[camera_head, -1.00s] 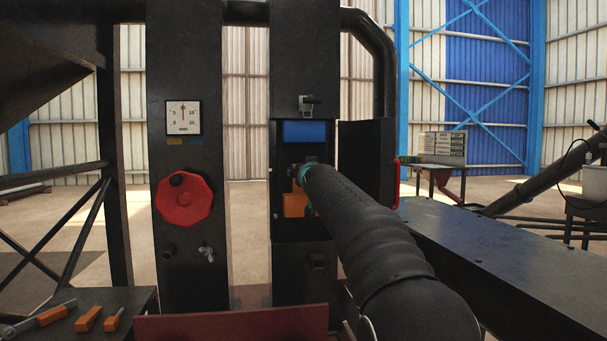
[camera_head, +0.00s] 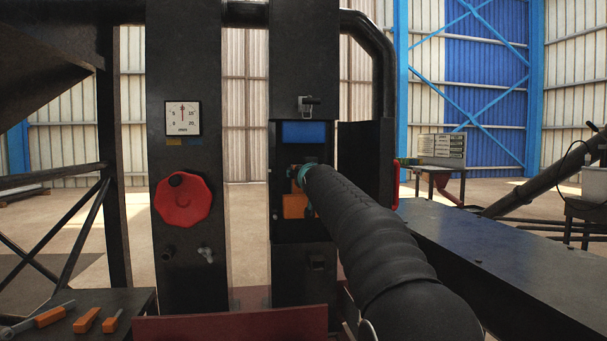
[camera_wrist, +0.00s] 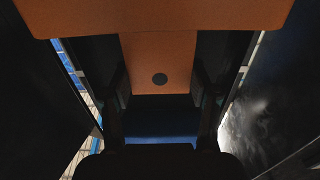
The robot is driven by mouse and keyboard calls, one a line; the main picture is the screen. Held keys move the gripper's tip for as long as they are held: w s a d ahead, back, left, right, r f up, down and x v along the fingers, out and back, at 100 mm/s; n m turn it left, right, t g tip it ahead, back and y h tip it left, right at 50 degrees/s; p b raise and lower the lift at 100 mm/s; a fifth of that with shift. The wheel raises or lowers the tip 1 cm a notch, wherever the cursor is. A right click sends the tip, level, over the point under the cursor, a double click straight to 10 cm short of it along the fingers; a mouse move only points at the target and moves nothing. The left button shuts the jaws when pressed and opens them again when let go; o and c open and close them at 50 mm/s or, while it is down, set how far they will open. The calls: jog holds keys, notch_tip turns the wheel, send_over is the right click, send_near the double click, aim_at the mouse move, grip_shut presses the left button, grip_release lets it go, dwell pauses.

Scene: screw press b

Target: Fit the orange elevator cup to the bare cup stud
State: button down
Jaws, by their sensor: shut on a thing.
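The orange elevator cup (camera_head: 294,206) is inside the open front of the black leg casing, below a blue cup (camera_head: 304,131). My gripper (camera_wrist: 161,92) is shut on the orange cup. In the head view my black-sleeved arm hides most of the gripper. The bare cup stud is not visible. I cannot tell whether the dark spot is an empty hole or has a stud in it.
The black casing (camera_head: 304,60) closes in around the opening, with an open door (camera_head: 365,165) on its right. A red handwheel (camera_head: 183,200) and a gauge (camera_head: 183,118) are on the left column. Orange-handled tools (camera_head: 87,320) lie on a bench at lower left.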

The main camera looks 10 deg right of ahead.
jog(key=shift+c, duration=1)
grip_release()
jog(key=s, duration=1.2)
